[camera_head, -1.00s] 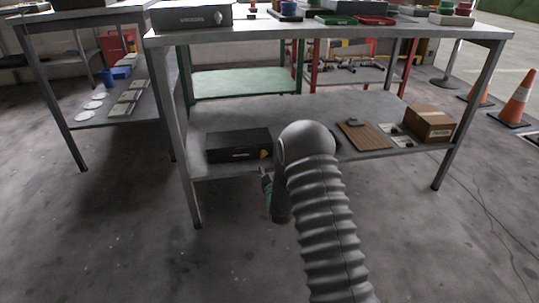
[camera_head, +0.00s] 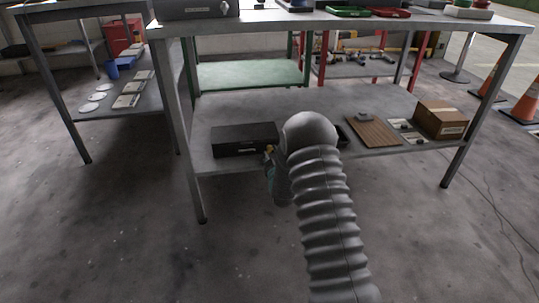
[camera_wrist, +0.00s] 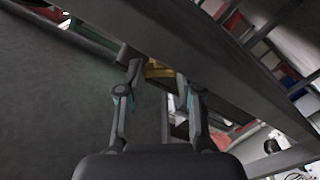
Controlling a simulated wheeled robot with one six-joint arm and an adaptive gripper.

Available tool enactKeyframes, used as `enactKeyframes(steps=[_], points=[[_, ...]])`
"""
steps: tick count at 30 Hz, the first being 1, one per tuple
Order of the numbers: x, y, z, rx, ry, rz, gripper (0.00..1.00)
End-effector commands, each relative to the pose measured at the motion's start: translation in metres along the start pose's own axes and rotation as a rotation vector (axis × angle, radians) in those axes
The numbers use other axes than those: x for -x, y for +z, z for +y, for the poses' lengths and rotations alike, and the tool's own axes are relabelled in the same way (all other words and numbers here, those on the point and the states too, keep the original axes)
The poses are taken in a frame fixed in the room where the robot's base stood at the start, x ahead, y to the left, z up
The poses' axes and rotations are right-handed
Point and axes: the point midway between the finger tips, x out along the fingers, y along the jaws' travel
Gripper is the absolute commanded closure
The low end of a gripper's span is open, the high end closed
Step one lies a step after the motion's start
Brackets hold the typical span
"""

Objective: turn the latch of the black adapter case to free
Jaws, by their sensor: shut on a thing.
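The black adapter case (camera_head: 232,142) lies on the lower shelf of the grey workbench, towards its left end. Its yellow latch (camera_head: 269,149) is at the right end of the case's front, near the shelf's front edge. My gripper (camera_head: 270,157) is at the latch, partly hidden by my arm. In the wrist view, the fingers of my gripper (camera_wrist: 159,75) stand on either side of the yellow latch (camera_wrist: 157,70) and are shut on it. The latch's exact angle is hard to tell.
The lower shelf (camera_head: 205,178) has its front edge close to my gripper; its rail (camera_wrist: 215,70) crosses the wrist view. The bench top is above. The floor in front is clear.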

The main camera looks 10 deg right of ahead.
Motion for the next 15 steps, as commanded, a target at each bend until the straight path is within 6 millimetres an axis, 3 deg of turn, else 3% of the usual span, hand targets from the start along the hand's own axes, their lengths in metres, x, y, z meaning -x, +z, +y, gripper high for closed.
enactKeyframes(steps=[15], points=[[0.0, -0.0026, -0.003, -0.139, -0.004, 0.003, 1.0]])
